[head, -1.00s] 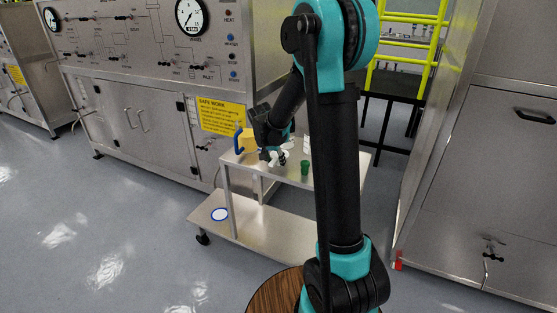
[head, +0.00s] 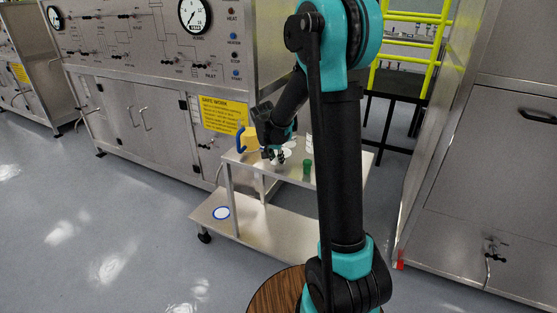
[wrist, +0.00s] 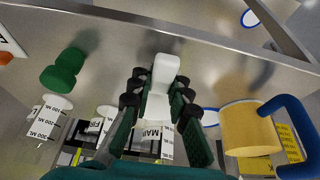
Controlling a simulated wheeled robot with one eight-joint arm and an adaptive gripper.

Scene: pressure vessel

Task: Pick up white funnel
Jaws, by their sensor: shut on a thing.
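The white funnel (wrist: 163,70) shows in the wrist view between the two dark finger chains of my gripper (wrist: 161,95). The fingers are shut on it from both sides. In the head view my gripper (head: 275,154) is over the left part of the steel cart's top shelf (head: 325,181). A small white patch (head: 287,152) shows beside the fingers there; I cannot tell how much of it is the funnel.
A green container (wrist: 65,70) is at left in the wrist view, and a yellow jug with a blue handle (wrist: 250,128) is close at right. Several white labelled containers (wrist: 50,115) crowd the bottom. A blue-rimmed white disc (head: 221,213) lies on the lower shelf.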

